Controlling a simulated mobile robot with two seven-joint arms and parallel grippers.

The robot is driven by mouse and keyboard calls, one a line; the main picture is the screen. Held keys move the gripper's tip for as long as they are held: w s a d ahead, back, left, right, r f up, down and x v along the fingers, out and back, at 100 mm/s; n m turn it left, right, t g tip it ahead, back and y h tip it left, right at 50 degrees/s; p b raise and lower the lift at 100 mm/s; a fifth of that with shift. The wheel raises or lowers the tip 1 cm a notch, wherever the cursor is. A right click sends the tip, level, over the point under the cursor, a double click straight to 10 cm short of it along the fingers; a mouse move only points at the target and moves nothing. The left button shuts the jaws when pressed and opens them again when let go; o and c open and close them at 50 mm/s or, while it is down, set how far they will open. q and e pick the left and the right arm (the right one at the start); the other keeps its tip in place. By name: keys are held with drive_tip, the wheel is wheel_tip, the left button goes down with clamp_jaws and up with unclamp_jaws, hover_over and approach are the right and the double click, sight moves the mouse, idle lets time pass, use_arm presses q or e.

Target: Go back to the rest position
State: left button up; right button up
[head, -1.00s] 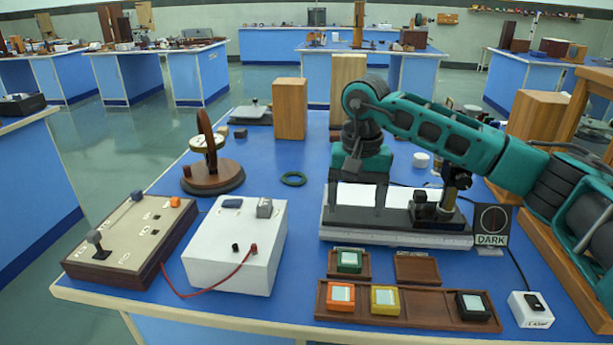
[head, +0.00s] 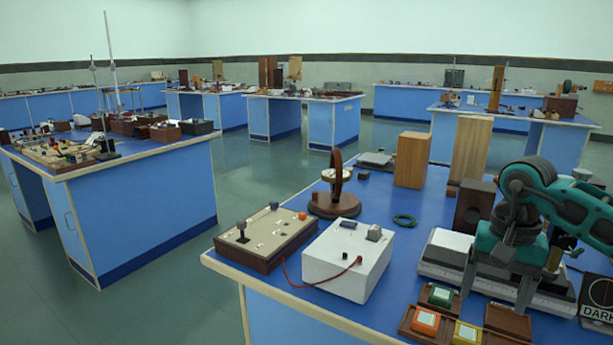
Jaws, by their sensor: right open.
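My right gripper (head: 497,292) hangs at the lower right of the head view, with its teal arm coming in from the right edge. Its two grey fingers point down and stand apart, with no object seen between them. They are in front of or over a long instrument with a white top (head: 447,241); I cannot tell whether they touch it. My left gripper is not in view.
A white box (head: 335,265) with a red lead, a switch panel (head: 262,236) and a wheel on a wooden base (head: 335,204) stand left on the bench. Coloured square pieces, including a green one (head: 440,296), lie below. Open floor (head: 150,290) separates the left bench (head: 145,200).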

drive_tip(key=s+a+f+m+g+y, duration=0.1)
drive_tip(key=a+f+y, duration=0.2)
drive_tip(key=a, duration=0.4)
drive_tip(key=s+a+f+m+y, duration=0.1)
drive_tip(key=a+f+y, duration=0.15)
drive_tip(key=a, duration=0.35)
drive_tip(key=s+a+r+m+t+y+p, duration=0.1)
drive_tip(key=s+a+r+m+t+y, duration=0.15)
drive_tip(key=a+m+y, duration=0.65)
drive_tip(key=s+a+r+m+t+y+p, duration=0.1)
drive_tip(key=s+a+r+m+t+y, duration=0.15)
drive_tip(key=a+m+t+y, duration=0.6)
drive_tip(key=w+d+f+m+t+h+p, duration=0.1)
drive_tip(key=d+f+m+t+h, duration=0.45)
drive_tip(key=m, duration=0.85)
drive_tip(key=d+f+m+t+h, duration=0.1)
drive_tip(key=d+f+m+h, duration=0.3)
drive_tip(key=m+h, duration=0.8)
drive_tip(key=s+d+f+m+g+h, duration=0.1)
drive_tip(key=s+d+f+m+g, duration=0.1)
drive_tip(key=s+d+f+m, duration=0.2)
drive_tip(key=s+d+f+m+g+h+p, duration=0.1)
drive_tip(key=s+d+f+m+g+h, duration=0.1)
drive_tip(key=s+f+m, duration=0.5)
wheel_tip(320, 180, down, 2)
drive_tip(key=d+m+g, duration=0.1)
drive_tip(key=d+m, duration=0.1)
drive_tip(key=m, duration=0.4)
drive_tip(key=shift+s+d+f, duration=0.15)
drive_tip(key=shift+s, duration=0.2)
